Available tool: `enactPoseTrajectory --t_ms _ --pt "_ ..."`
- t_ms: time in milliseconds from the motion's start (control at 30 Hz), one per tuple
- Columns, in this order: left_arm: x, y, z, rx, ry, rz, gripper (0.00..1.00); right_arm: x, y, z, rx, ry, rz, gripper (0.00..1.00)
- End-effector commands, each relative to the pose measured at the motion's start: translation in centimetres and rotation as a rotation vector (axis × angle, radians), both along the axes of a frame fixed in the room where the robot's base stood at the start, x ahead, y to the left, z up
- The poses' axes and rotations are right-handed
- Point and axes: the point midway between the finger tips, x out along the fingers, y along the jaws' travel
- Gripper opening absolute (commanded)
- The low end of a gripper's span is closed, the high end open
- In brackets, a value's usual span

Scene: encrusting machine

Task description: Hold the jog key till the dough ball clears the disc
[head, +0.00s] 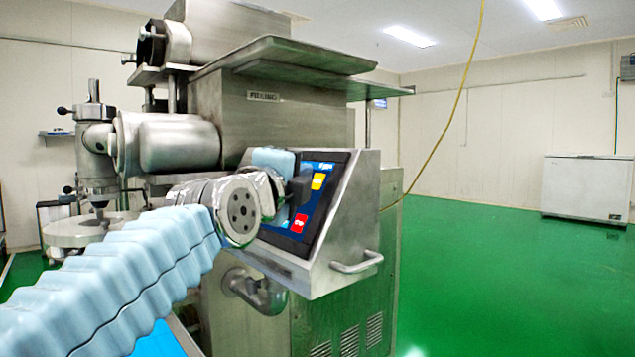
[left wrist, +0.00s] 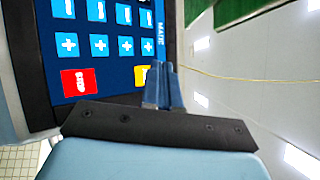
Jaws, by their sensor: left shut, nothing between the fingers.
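The control panel (head: 325,205) sits on the slanted front of the steel machine, with a yellow key (head: 318,181) and a red stop key (head: 299,222). In the left wrist view the panel (left wrist: 110,70) shows rows of blue plus and minus keys, the red stop key (left wrist: 79,82) and a yellow key (left wrist: 141,75) partly behind my fingers. My left gripper (head: 300,190) is shut and empty in front of the panel; its fingertips (left wrist: 163,72) overlap the panel's edge. I cannot tell whether they touch a key. A round disc (head: 75,235) lies under the nozzle at left; no dough ball can be made out.
A steel handle (head: 357,263) sticks out below the panel. The machine's lower cabinet (head: 345,315) stands under it. A yellow cable (head: 455,105) hangs to the right. A white chest freezer (head: 586,188) stands far right, with open green floor (head: 490,270) between.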

Motion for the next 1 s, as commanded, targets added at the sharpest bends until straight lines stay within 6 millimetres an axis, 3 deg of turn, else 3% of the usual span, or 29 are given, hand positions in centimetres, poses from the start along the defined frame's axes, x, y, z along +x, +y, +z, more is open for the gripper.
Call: enactPoseTrajectory --t_ms 1000 --pt "0.42 -0.58 -0.41 0.000 0.000 0.000 0.00 0.00 0.00 -0.34 0.000 0.000 0.000 0.43"
